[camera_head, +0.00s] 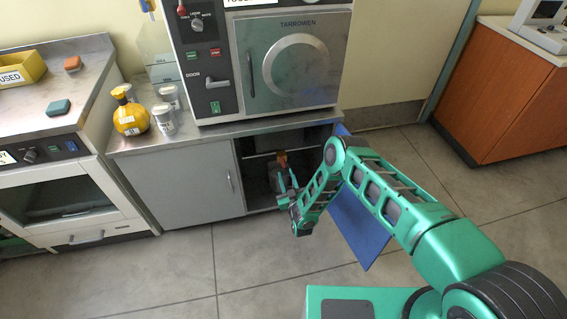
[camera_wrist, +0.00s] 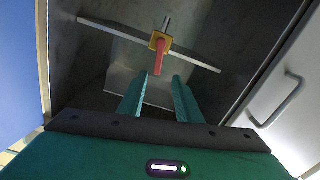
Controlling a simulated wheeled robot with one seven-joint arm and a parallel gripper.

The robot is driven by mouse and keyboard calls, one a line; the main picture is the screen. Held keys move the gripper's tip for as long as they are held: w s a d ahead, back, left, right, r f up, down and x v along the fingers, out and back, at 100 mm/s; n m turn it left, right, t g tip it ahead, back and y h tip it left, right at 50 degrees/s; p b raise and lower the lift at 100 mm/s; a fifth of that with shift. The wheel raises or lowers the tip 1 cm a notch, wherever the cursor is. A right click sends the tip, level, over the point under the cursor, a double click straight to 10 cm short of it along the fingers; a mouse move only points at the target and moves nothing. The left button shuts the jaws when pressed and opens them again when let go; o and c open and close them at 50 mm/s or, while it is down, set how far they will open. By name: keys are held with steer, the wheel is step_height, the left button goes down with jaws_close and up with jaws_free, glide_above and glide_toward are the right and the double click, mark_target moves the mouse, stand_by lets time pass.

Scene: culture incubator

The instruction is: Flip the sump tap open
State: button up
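The sump tap has a red lever (camera_wrist: 160,56) on a yellow body (camera_wrist: 159,41), set on a grey pipe (camera_wrist: 110,28) inside the open lower cabinet. In the wrist view the lever points toward me, its end near the gap between my fingertips. My gripper (camera_wrist: 161,82) is open, with one finger on each side below the lever. I cannot tell whether either finger touches it. In the head view my gripper (camera_head: 284,177) reaches into the cabinet, and the small red and yellow tap (camera_head: 282,158) shows just beyond it.
A blue door panel (camera_head: 358,222) stands open to the right of the cabinet opening, close to my arm. A grey cabinet door (camera_head: 180,187) with a handle is left of it. The incubator (camera_head: 255,65) stands above. The floor (camera_head: 190,260) in front is clear.

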mark_target(282, 161)
steer(key=x, duration=0.8)
steer(key=shift+w+d, duration=0.1)
steer(key=shift+w, duration=0.1)
